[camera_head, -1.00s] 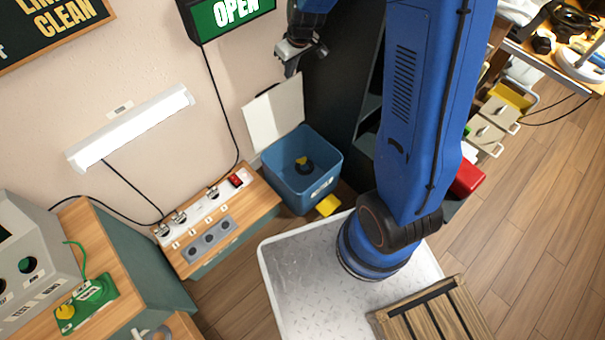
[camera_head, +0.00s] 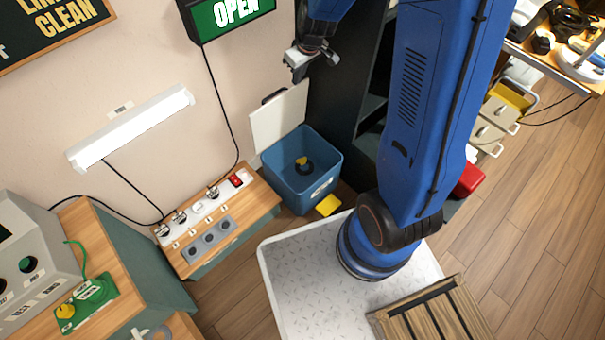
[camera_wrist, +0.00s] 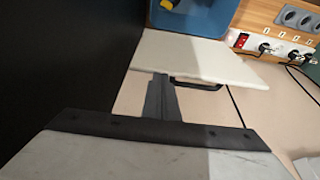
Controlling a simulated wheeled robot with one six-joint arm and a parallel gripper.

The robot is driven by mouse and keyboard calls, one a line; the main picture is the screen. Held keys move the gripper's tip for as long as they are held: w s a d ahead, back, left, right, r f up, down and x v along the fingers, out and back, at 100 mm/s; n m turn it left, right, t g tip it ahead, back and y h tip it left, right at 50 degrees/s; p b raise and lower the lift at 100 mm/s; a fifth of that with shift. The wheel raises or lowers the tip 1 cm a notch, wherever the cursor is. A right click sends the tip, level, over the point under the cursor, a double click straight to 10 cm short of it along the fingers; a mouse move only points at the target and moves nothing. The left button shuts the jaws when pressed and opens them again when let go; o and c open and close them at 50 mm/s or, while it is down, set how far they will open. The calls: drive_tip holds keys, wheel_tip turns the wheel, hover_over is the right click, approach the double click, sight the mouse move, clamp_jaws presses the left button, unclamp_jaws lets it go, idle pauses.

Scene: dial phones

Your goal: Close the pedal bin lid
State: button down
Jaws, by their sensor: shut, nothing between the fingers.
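The blue pedal bin (camera_head: 301,180) stands on the floor against the wall, with a yellow pedal (camera_head: 328,205) at its front. Its cream lid (camera_head: 278,117) stands open, tilted up toward the wall behind the bin. A dark object with a yellow part lies inside the bin. My gripper (camera_head: 293,76) is above the lid, shut and empty. In the wrist view, the shut fingers (camera_wrist: 161,82) appear in front of the lid (camera_wrist: 200,58), near its edge with a dark handle (camera_wrist: 198,84). I cannot tell whether they touch it. The bin (camera_wrist: 195,15) shows beyond the lid.
A dark cabinet (camera_head: 345,85) stands close to the right of the lid. A wooden bench with a white power strip (camera_head: 210,205) and grey sockets is left of the bin. A green OPEN sign (camera_head: 231,12) hangs on the wall above.

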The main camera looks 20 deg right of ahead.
drive_tip(key=shift+s+d+f, duration=0.25)
drive_tip(key=shift+s+f, duration=0.1)
drive_tip(key=shift+s, duration=0.25)
drive_tip(key=shift+s+d+f, duration=0.2)
drive_tip(key=shift+s+f, duration=0.1)
drive_tip(key=shift+s, duration=0.3)
drive_tip(key=w+v, duration=0.1)
drive_tip(key=v, duration=0.6)
drive_tip(key=shift+r, duration=0.2)
idle(0.5)
drive_tip(key=s+d+r+m, duration=0.1)
drive_tip(key=s+r, duration=0.4)
drive_tip(key=s, duration=0.4)
drive_tip(key=s+r+m+t, duration=0.1)
drive_tip(key=s+r+m, duration=0.1)
drive_tip(key=s+r, duration=0.3)
drive_tip(key=s+d+r+m+h, duration=0.1)
drive_tip(key=s+r, duration=0.4)
drive_tip(key=s, duration=0.9)
drive_tip(key=shift+d+r+m, duration=0.3)
drive_tip(key=shift+d+r, duration=0.05)
drive_tip(key=shift+r, duration=0.05)
drive_tip(key=shift+s+a, duration=0.1)
